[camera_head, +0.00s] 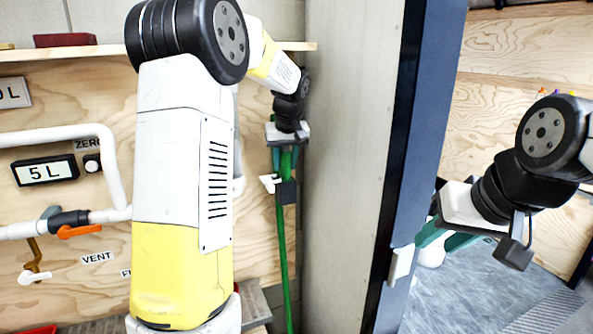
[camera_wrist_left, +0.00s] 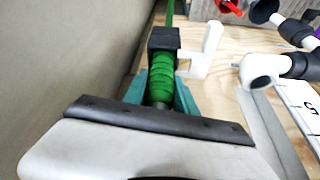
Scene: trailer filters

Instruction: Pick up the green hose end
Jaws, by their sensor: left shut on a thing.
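The green hose (camera_head: 281,235) hangs down along the plywood wall beside the grey post. Its ribbed green end (camera_wrist_left: 161,84) sits between the teal fingers of my left gripper (camera_head: 287,158), which is shut on it. A black block (camera_wrist_left: 164,40) with a white hook-like piece (camera_wrist_left: 205,50) sits on the hose just beyond the fingers. My right gripper (camera_head: 428,240) is at the right, beside the dark blue door edge, with teal fingers spread apart and nothing seen between them.
The plywood wall at the left carries white pipes (camera_head: 60,136), a "5 L" display (camera_head: 43,171) and an orange-handled valve (camera_head: 78,231). A grey post (camera_head: 345,170) and a dark blue door edge (camera_head: 425,120) stand between my arms. A shelf (camera_head: 110,50) runs above.

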